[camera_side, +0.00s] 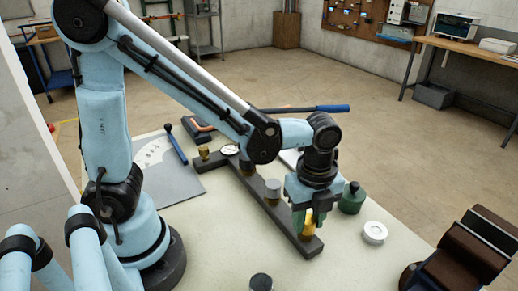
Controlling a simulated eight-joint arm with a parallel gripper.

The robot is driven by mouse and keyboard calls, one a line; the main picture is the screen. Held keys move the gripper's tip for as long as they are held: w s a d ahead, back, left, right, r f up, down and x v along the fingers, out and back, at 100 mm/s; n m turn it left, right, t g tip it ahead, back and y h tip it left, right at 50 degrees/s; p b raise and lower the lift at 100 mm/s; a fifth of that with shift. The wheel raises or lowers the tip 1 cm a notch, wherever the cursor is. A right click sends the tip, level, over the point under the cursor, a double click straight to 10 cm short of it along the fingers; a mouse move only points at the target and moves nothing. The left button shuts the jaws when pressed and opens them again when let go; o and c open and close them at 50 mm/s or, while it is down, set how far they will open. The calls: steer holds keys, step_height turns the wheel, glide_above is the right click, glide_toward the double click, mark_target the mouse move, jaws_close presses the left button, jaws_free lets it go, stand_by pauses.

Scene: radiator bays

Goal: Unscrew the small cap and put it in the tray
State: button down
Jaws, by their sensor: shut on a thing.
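My gripper (308,222) points down over the near right end of a dark bar (262,200). Its green fingers are shut on a brass-yellow piece (308,224) at that end. The fingers hide part of the piece, so I cannot tell whether it is the small cap or a fitting under it. A grey round cap (273,187) stands farther back along the bar. A pale flat thing (289,157), perhaps the tray, lies behind my arm and is mostly hidden.
A green bottle-like container (352,198) stands close to the right of my gripper. A white round piece (374,232) and a dark cylinder (261,282) are on the pale table. A gauge (229,150) and a brass fitting (204,152) sit at the bar's far end.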

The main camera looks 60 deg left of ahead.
steer(key=n, duration=1.2)
steer(key=shift+n, duration=0.3)
steer(key=n, duration=0.4)
steer(key=shift+n, duration=0.3)
steer(key=c, duration=1)
jaws_free()
steer(key=shift+o, duration=0.2)
